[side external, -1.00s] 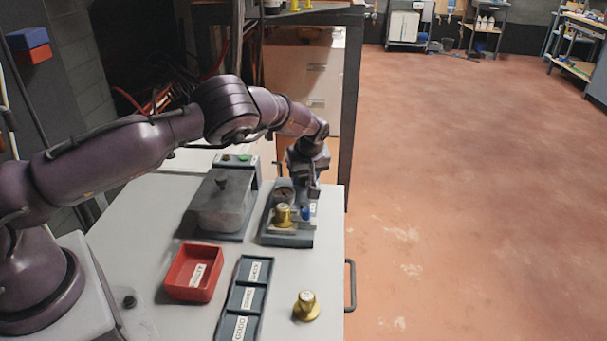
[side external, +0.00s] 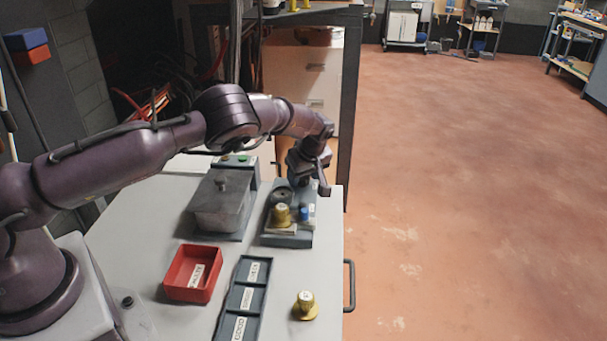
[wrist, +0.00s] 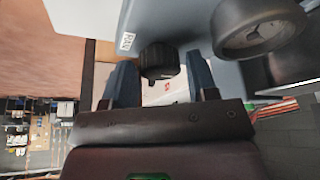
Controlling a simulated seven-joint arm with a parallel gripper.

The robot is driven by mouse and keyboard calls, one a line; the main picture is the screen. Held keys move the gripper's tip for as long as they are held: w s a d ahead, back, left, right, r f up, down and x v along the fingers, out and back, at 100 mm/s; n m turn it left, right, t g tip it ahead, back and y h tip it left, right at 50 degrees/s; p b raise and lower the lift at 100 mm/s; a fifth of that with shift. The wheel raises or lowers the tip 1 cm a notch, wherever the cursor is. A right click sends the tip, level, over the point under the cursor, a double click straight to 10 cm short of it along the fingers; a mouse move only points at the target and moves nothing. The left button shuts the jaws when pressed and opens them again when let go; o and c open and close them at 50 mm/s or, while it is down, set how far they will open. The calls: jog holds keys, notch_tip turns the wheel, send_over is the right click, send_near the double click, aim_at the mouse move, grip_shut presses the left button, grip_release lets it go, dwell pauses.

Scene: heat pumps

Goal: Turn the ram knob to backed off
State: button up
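In the wrist view, a black ribbed knob (wrist: 158,62) stands out from a grey housing (wrist: 185,25), close to a small white label (wrist: 127,41) that seems to read RAM. My gripper (wrist: 161,82) is open, with one blue-grey finger on each side of the knob in this view; I cannot tell whether either touches it. In the side view my gripper (side external: 323,187) is at the right rear side of the grey fixture (side external: 287,240). The knob cannot be made out there, and its setting is not readable.
The fixture carries a brass part (side external: 281,214), a blue cap (side external: 305,214) and a round dark piece (side external: 282,194). A grey lidded box (side external: 219,208) stands left of it. A red tray (side external: 193,274), a sectioned tray (side external: 246,298) and a loose brass part (side external: 306,306) lie nearer.

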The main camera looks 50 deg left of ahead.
jog(key=shift+o, duration=0.8)
jog(key=w+v, duration=0.1)
jog(key=v, duration=1.2)
jog(key=shift+s, duration=0.5)
